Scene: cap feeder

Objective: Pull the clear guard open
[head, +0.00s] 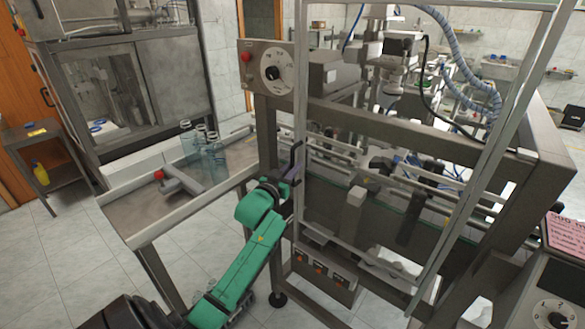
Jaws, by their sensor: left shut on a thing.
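The clear guard (300,85) is a see-through panel in a pale metal frame, standing in front of the machine. Its left post is upright, and its right post (497,150) slants down toward the bottom of the head view. A dark handle (296,157) sits on the left post. My left gripper (291,177), at the end of the green arm, is shut on the handle; its fingertips are small and partly hidden there. My right gripper is not in view.
A metal side table (150,212) with a red-tipped grey fitting (182,181) and clear glass containers (205,143) stands left of the guard. A control box (267,72) with a dial and red button is above. A pink-labelled panel (566,236) stands at right.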

